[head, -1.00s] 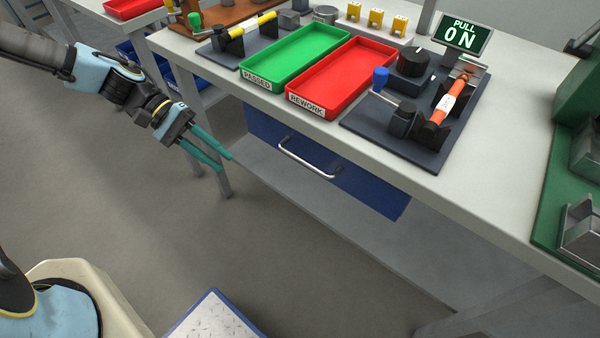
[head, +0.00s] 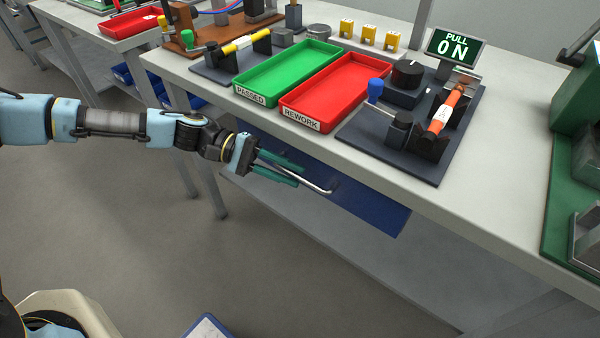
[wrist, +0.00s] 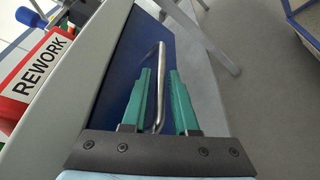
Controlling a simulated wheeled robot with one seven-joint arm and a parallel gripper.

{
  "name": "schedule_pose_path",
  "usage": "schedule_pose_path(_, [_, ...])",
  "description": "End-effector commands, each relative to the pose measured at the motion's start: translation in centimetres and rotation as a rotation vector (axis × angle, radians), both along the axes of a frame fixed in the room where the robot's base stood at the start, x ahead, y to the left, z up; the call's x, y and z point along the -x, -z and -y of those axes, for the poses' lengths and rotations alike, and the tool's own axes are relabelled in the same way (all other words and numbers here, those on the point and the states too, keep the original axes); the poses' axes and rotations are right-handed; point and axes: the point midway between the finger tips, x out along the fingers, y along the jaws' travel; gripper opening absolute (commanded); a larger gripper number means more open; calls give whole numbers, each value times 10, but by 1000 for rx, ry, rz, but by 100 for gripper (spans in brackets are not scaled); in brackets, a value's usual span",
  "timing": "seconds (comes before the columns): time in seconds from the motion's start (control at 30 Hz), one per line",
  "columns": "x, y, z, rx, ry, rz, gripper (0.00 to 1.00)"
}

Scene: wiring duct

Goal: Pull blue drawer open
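The blue drawer (head: 365,200) sits under the white bench top, with its front flush beneath the edge. Its silver bar handle (head: 318,188) is partly hidden behind my gripper in the head view. My gripper (head: 300,175) has two green fingers and is at the handle. In the wrist view the fingers (wrist: 163,85) are apart, one on each side of the handle (wrist: 160,65).
On the bench (head: 480,200) stand a green PASSED tray (head: 288,72), a red REWORK tray (head: 335,92) and a dark fixture (head: 420,165) with a blue-knobbed lever. A grey lower shelf (head: 300,235) lies below the drawer.

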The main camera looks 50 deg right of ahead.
Motion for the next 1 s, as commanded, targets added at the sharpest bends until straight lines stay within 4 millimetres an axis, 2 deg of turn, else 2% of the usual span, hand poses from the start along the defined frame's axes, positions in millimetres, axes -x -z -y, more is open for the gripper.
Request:
schedule_pose_path(0.1, [15, 2, 5, 1, 2, 0, 27])
schedule_pose_path(0.2, [21, 5, 7, 1, -1, 1, 27])
schedule_pose_path(0.53, [24, 6, 8, 1, -1, 2, 27])
schedule_pose_path(0.8, [24, 6, 8, 1, -1, 2, 0])
schedule_pose_path(1.0, [24, 6, 8, 1, -1, 2, 0])
